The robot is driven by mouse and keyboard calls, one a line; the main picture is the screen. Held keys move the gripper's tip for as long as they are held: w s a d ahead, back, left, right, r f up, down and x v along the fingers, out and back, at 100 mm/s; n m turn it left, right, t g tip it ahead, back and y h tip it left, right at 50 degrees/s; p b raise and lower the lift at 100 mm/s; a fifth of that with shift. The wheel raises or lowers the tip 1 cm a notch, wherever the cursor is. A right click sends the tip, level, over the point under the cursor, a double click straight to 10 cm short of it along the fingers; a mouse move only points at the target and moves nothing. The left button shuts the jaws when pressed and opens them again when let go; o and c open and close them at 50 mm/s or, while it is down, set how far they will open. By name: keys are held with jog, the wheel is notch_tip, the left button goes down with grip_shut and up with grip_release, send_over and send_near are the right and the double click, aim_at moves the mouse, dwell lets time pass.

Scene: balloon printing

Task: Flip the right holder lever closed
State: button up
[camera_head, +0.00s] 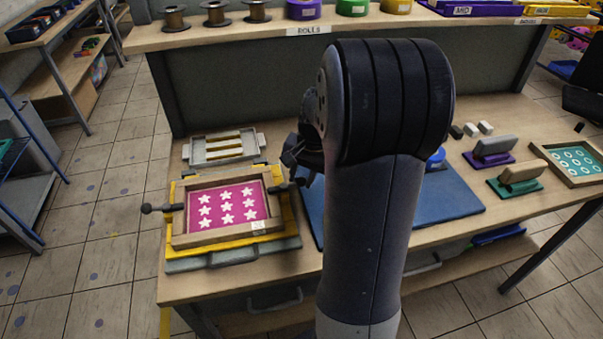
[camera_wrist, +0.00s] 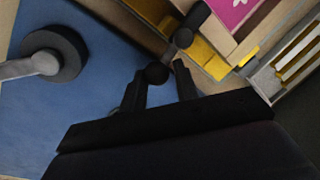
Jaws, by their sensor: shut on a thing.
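The right holder lever (camera_head: 283,187) is a short dark rod on the right side of the yellow print holder (camera_head: 180,190). In the wrist view the lever (camera_wrist: 177,46) shows as a grey rod with a black pivot end by the frame and a black knob. My gripper (camera_head: 299,165) is at this lever, partly hidden by my arm in the head view. In the wrist view my gripper (camera_wrist: 160,82) is shut on the lever's knob. A wooden frame (camera_head: 180,240) with a pink, white-starred screen (camera_head: 228,206) sits in the holder. The left lever (camera_head: 160,208) sticks out to the left.
A blue mat (camera_head: 450,195) lies right of the holder. A grey tray (camera_head: 213,147) with yellow bars stands behind it. Two handled tools (camera_head: 490,150) and a teal-screened frame (camera_head: 570,160) lie at the right. A shelf of rolls (camera_head: 300,31) runs along the back.

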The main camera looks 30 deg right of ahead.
jog(key=shift+s+a+f, duration=0.1)
jog(key=shift+s, duration=0.05)
jog(key=o, duration=1)
jog(key=shift+r, duration=0.3)
jog(key=r, duration=0.3)
jog(key=s+d+r, duration=0.1)
jog(key=r, duration=0.6)
jog(key=shift+s+d+r, duration=0.1)
jog(key=shift+s+d, duration=0.05)
jog(key=shift+s, duration=0.1)
